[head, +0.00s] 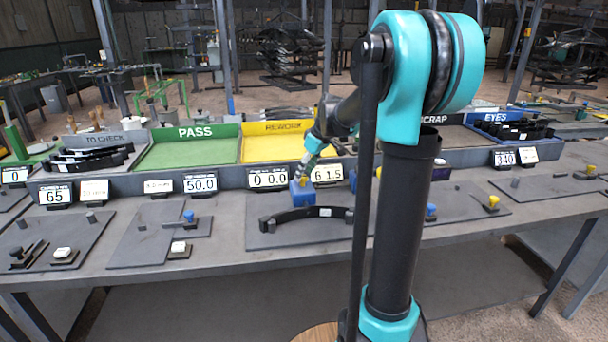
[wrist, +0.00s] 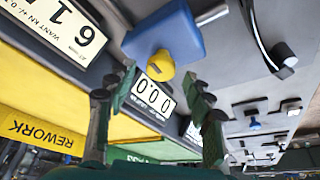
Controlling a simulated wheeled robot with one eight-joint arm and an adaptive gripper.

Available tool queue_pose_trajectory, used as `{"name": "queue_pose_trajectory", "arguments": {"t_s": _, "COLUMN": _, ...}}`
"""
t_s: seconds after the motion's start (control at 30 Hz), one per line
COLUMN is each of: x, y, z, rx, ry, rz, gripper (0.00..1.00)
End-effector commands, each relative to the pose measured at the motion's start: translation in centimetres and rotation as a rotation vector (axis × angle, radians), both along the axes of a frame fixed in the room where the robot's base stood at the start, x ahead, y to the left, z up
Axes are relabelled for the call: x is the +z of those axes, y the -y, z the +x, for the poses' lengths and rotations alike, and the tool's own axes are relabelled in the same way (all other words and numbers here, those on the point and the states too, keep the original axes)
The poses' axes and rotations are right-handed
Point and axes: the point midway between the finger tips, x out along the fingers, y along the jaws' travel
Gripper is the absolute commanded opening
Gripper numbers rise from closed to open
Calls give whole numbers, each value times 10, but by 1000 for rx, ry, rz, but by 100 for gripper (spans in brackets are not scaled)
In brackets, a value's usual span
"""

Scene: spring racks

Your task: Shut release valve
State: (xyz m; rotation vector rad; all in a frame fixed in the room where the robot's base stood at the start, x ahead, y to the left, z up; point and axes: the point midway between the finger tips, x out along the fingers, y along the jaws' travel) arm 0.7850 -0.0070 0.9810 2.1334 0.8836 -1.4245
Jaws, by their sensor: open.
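A blue block (head: 302,195) with a yellow knob (head: 304,181), which looks like the release valve, stands on the bench's middle station. In the wrist view the blue block (wrist: 168,35) has a grey rod at its side, and the round yellow knob (wrist: 160,66) faces my gripper. My gripper (wrist: 162,78) is open, with its green and dark fingers on either side of the knob in the picture. I cannot tell whether they touch it. In the head view my gripper (head: 306,167) is just above the knob, partly blurred into the background.
A black leaf spring (head: 300,214) lies on the plate in front of the block. Displays reading 0 0.0 (head: 268,178) and 6 1.5 (head: 328,174) stand close behind. The yellow REWORK tray (head: 268,148) and green PASS tray (head: 185,156) are farther back. Neighbouring stations hold similar knobs.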

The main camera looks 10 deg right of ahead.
Motion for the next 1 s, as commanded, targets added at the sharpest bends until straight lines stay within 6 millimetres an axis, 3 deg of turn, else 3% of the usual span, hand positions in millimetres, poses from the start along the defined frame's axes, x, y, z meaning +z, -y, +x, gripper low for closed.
{"name": "queue_pose_trajectory", "arguments": {"t_s": 0.2, "x": -14, "y": -4, "z": 4, "rx": 0, "ry": 0, "rz": 0, "gripper": 52}}
{"name": "queue_pose_trajectory", "arguments": {"t_s": 0.47, "x": -15, "y": -5, "z": 4, "rx": 0, "ry": 0, "rz": 0, "gripper": 52}}
{"name": "queue_pose_trajectory", "arguments": {"t_s": 0.87, "x": -15, "y": -4, "z": 4, "rx": 0, "ry": -1, "rz": -1, "gripper": 5}}
{"name": "queue_pose_trajectory", "arguments": {"t_s": 1.0, "x": -15, "y": -4, "z": 4, "rx": -3, "ry": -1, "rz": -1, "gripper": 3}}
